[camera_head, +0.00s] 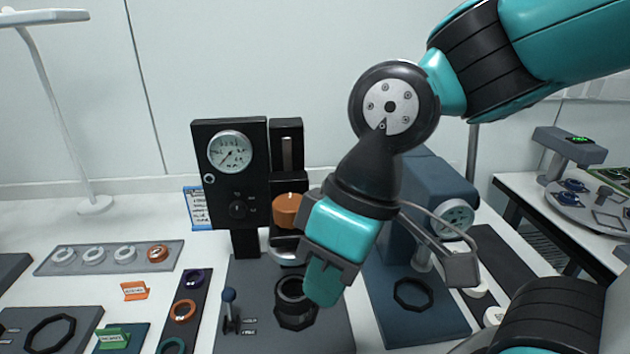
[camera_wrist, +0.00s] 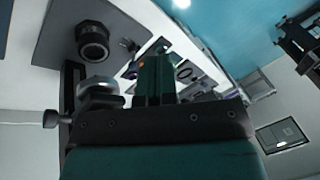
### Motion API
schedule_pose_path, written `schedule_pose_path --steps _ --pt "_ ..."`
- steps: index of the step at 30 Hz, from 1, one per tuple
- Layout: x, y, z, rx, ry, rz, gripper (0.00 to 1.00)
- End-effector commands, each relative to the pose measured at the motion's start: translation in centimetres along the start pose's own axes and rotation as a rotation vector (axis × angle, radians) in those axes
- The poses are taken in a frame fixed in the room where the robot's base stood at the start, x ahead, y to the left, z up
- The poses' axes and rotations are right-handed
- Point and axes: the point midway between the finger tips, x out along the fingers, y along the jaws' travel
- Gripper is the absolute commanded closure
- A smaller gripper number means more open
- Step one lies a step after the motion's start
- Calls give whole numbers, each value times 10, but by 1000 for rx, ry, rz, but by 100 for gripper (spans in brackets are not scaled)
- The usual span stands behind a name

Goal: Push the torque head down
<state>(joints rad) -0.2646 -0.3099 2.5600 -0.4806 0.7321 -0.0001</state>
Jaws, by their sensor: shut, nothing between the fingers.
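The torque head with its orange cap (camera_head: 287,208) and silver lower part (camera_head: 281,246) sits on the slide of the black press column, raised above the base. Below it a black round socket (camera_head: 292,292) stands on the dark base plate; it also shows in the wrist view (camera_wrist: 92,40). My gripper (camera_head: 322,284) is shut and empty, pointing down just right of the torque head and socket, and it hides part of the head's right side. In the wrist view the green fingers (camera_wrist: 157,72) are together, with a silver round part (camera_wrist: 98,86) to their left.
The press carries a gauge (camera_head: 229,150) and a blue-knobbed lever (camera_head: 229,300) at the base's left. A blue press (camera_head: 430,195) stands close on the right, behind my arm. A tray of rings (camera_head: 110,257) and a ring strip (camera_head: 183,308) lie left.

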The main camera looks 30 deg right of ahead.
Motion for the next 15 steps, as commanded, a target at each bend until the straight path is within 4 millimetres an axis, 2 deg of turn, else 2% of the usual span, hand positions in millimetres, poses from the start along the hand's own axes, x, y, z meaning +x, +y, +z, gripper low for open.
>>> schedule_pose_path --steps 7,10,13,15 --pt "0 0 0 3 0 0 100" --pt "-6 2 -5 59 -3 9 100" --pt "-20 12 -17 227 -9 36 100" --pt "-33 21 -30 410 -14 66 100"
